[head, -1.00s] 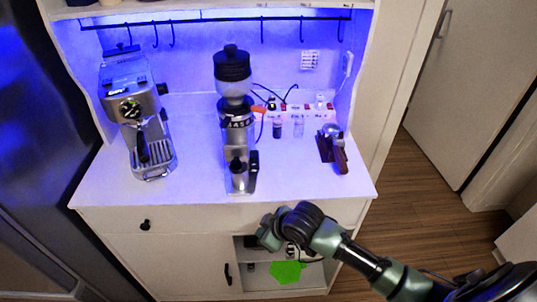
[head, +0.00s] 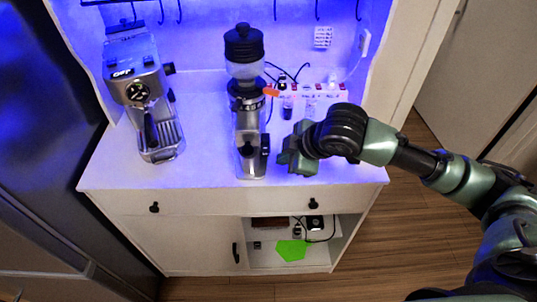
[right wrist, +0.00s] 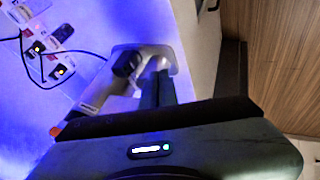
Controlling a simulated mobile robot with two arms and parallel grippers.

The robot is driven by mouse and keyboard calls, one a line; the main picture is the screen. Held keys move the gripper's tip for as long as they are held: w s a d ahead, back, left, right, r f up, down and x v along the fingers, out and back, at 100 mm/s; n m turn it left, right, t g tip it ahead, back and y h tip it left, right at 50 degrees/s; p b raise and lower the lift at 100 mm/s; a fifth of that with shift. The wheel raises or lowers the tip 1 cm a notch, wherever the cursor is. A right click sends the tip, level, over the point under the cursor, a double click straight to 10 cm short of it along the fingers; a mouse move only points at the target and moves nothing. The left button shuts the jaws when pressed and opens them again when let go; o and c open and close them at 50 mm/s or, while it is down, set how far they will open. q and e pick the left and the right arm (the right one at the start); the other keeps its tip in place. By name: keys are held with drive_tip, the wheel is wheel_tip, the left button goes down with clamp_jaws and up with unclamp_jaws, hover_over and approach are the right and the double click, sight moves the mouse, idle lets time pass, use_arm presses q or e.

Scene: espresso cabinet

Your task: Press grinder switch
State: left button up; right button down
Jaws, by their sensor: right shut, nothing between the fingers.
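The coffee grinder (head: 247,105) stands upright on the white counter, with a black lid and a metal body. A white power strip (head: 318,88) with several small switches and plugs lies behind it to the right; it also shows at the left of the right wrist view (right wrist: 38,48). I cannot read which switch belongs to the grinder. My right gripper (head: 289,162) is shut and empty, above the counter's front right part, just right of the grinder and in front of the strip. In the right wrist view its dark fingers (right wrist: 156,88) point away from the camera. My left gripper is out of view.
The espresso machine (head: 143,95) stands on the counter at the left. Black cables (head: 286,72) run near the strip. An open shelf (head: 335,248) is below.

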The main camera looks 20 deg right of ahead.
sight(265, 151)
drive_tip(key=p+x, duration=0.2)
drive_tip(key=x, duration=0.8)
drive_tip(key=shift+w+f, duration=0.1)
drive_tip(key=shift+w, duration=0.05)
drive_tip(key=shift+w+d+p, duration=0.2)
drive_tip(key=shift+w+p, duration=0.2)
drive_tip(key=shift+w, duration=0.2)
drive_tip(key=shift+w+d+p, duration=0.2)
drive_tip(key=shift+w+p, duration=0.2)
drive_tip(key=shift+w, duration=0.2)
drive_tip(key=shift+w+d+f, duration=0.15)
drive_tip(key=shift+w+d, duration=0.05)
drive_tip(key=shift+w, duration=0.4)
